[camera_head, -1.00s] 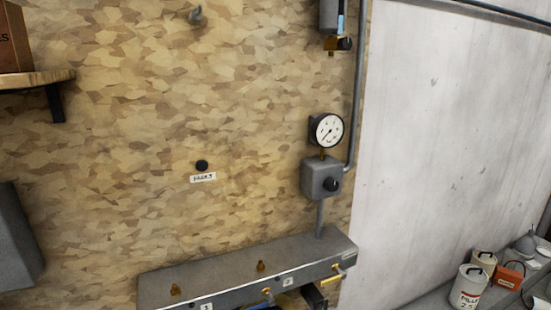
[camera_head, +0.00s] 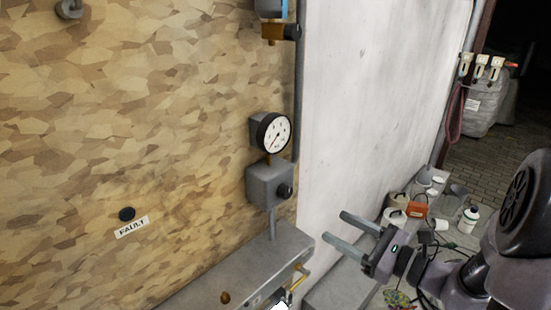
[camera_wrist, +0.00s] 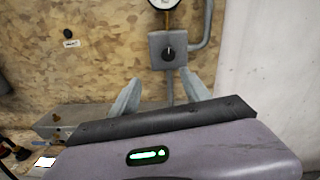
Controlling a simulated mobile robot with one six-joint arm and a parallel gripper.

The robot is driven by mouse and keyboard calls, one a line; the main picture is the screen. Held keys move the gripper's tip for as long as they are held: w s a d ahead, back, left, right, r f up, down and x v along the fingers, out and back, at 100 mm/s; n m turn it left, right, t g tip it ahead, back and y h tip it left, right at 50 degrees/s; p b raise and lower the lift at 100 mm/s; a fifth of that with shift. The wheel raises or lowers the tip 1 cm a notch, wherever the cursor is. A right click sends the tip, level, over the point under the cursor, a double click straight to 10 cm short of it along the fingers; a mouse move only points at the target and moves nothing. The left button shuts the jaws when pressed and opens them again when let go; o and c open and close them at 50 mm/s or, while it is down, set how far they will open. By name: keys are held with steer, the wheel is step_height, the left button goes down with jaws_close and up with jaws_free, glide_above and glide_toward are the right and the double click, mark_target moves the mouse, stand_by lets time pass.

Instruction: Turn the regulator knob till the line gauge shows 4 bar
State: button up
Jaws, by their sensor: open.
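The regulator is a grey box (camera_head: 266,183) on the chipboard wall with a black round knob (camera_head: 285,191) on its face. The line gauge (camera_head: 272,133), white-faced with a black rim, sits just above it; its needle and figures are too small to read. In the wrist view the knob (camera_wrist: 169,52) is straight ahead, beyond the fingers, and the gauge (camera_wrist: 164,3) is cut off by the top edge. My gripper (camera_head: 350,233) is open and empty, right of and below the regulator, apart from it. Its fingers (camera_wrist: 160,95) spread on either side of the pipe below the box.
A grey manifold bench (camera_head: 235,272) with a yellow-handled valve juts out below the regulator. A black button (camera_head: 127,214) with a FAULT label is at left. Tubs, bottles and an orange box (camera_head: 416,209) stand along the white wall. Open air lies before the regulator.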

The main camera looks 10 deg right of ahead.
mark_target(289, 193)
steer(key=shift+m+t+h, duration=0.3)
steer(key=shift+m+t, duration=0.1)
steer(key=x, duration=1.1)
steer(key=d+x, duration=0.1)
steer(key=x, duration=0.4)
steer(key=shift+w+a+f, duration=0.15)
steer(key=shift+w+a, duration=0.05)
steer(key=shift+w, duration=0.5)
jaws_close()
